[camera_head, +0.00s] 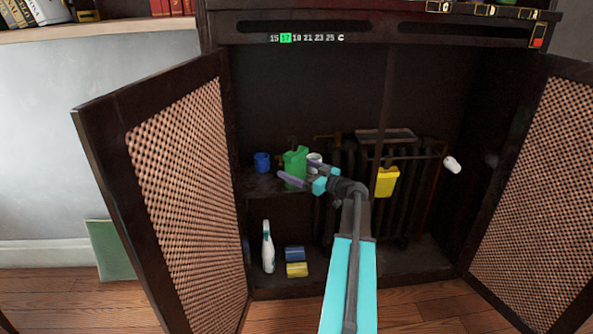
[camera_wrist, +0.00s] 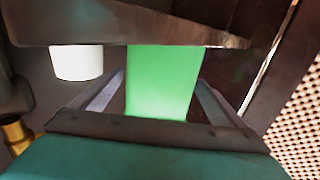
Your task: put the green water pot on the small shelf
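The green water pot (camera_head: 295,159) is on the small shelf (camera_head: 258,184) inside the open cabinet, between a blue cup and a white cup. My gripper (camera_head: 296,169) is at the shelf's front edge with its fingers spread apart, pointing at the pot. In the wrist view, the picture is upside down and the green pot (camera_wrist: 160,80) sits between the two fingers (camera_wrist: 159,77). No firm contact by the fingers shows. The shelf (camera_wrist: 120,30) crosses the top of that view, and the pot appears to meet it.
The blue cup (camera_head: 262,162) and white cup (camera_head: 314,159) flank the pot closely. A radiator (camera_head: 345,190) with a yellow container (camera_head: 387,181) is to the right. A spray bottle (camera_head: 267,247) stands below. Lattice doors (camera_head: 185,190) (camera_head: 540,195) are open on both sides.

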